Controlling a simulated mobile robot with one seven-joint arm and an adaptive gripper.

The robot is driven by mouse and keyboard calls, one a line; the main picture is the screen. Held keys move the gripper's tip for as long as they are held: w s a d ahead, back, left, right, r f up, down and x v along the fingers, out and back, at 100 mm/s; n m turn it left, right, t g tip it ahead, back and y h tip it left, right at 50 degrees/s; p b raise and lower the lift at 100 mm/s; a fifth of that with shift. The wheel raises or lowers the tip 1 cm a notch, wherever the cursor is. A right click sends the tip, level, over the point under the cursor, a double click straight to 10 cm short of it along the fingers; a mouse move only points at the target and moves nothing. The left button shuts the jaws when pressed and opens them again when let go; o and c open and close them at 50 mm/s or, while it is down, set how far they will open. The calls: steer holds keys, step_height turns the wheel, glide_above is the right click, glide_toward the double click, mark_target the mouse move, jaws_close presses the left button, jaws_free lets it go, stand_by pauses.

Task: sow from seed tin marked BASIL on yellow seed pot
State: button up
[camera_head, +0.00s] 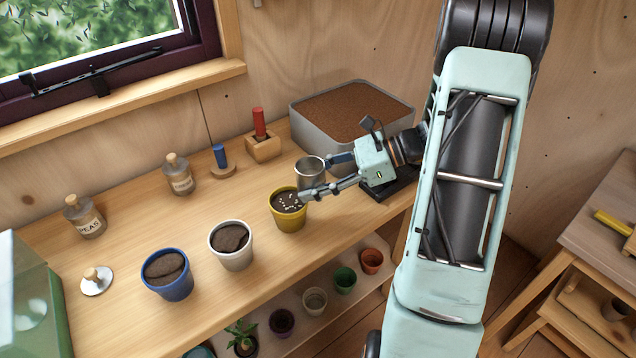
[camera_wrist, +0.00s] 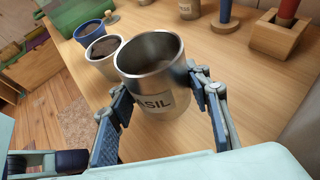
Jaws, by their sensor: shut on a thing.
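The metal seed tin (camera_head: 310,172) is held between the fingers of my gripper (camera_head: 322,178), just behind and right of the yellow seed pot (camera_head: 290,222). In the wrist view the tin (camera_wrist: 152,82) shows a pale label reading "ASIL", its first letter hidden. It looks close to upright, with its open mouth up; I cannot make out seeds inside. The yellow pot stands on the bench, filled with dark soil with several white seeds scattered on top. In the wrist view the yellow pot is not seen.
A white pot (camera_head: 232,257) and a blue pot (camera_head: 168,287) of soil stand left on the bench (camera_head: 130,220). A PEAS bottle (camera_head: 86,220), another labelled bottle (camera_head: 179,178), blue and red-handled tools and a grey soil tray (camera_head: 300,125) stand farther back.

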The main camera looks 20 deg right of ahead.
mark_target(319, 165)
steer(key=shift+a, duration=0.1)
stand_by(0.3)
step_height(319, 165, up, 4)
steer(key=p, duration=0.3)
steer(key=shift+p, duration=0.3)
